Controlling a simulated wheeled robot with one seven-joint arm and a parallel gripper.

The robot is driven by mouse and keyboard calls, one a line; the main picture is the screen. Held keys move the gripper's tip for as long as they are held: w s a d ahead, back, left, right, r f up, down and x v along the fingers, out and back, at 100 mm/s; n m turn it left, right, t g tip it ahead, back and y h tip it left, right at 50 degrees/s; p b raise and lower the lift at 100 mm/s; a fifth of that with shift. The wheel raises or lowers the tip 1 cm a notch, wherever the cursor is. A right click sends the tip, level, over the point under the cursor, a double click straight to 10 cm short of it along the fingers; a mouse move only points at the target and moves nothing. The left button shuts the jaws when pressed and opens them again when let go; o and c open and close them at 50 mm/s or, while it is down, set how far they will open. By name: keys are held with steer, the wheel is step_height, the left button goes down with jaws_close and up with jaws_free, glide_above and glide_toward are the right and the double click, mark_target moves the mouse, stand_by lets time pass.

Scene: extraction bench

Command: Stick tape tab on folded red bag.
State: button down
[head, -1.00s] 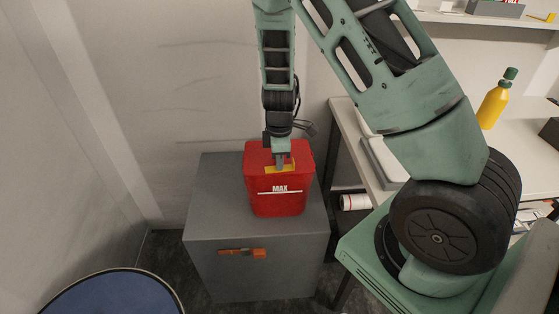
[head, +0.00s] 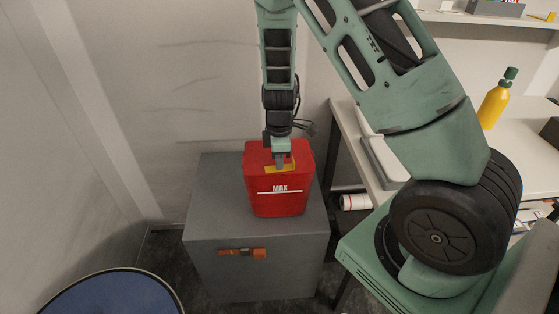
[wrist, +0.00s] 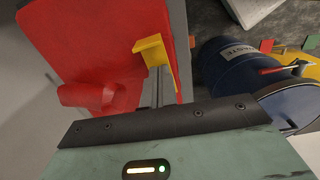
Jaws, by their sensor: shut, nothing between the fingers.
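The red bag (head: 278,202) stands upright on a grey cabinet, with "MAX" in white on its front. It fills much of the left of the wrist view (wrist: 95,45). The yellow tape tab (head: 286,167) lies at the bag's top front edge. In the wrist view the tab (wrist: 152,52) is bent over the bag's edge. My gripper (head: 281,165) points down at the bag's top, with its fingers shut and at the tab. In the wrist view the fingertips (wrist: 158,78) are right by the tab; whether they touch it is hard to tell.
The grey cabinet (head: 215,215) has bare top around the bag and an orange-and-grey item (head: 243,253) on its front. A white bench (head: 530,160) with a yellow bottle (head: 495,100) is at right. A blue round drum (head: 110,297) stands at lower left; the wrist view shows a blue labelled drum (wrist: 235,75).

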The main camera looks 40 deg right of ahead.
stand_by(0.3)
steer(key=shift+r+p, duration=2.7)
steer(key=shift+r, duration=0.8)
steer(key=s+a+r+m+y, duration=0.1)
steer(key=s+a+r, duration=0.2)
steer(key=a+r, duration=0.35)
steer(key=s+a+r+y, duration=0.1)
steer(key=s+a+r, duration=0.25)
steer(key=a, duration=0.65)
steer(key=s+a+r+m, duration=0.1)
steer(key=s+a+r, duration=0.2)
steer(key=s, duration=0.6)
steer(key=s+a+r+m+h, duration=0.1)
steer(key=s+a+r, duration=0.3)
steer(key=s, duration=0.4)
steer(key=shift+s+a+r, duration=0.3)
steer(key=shift+s+a, duration=0.1)
steer(key=shift+a, duration=0.1)
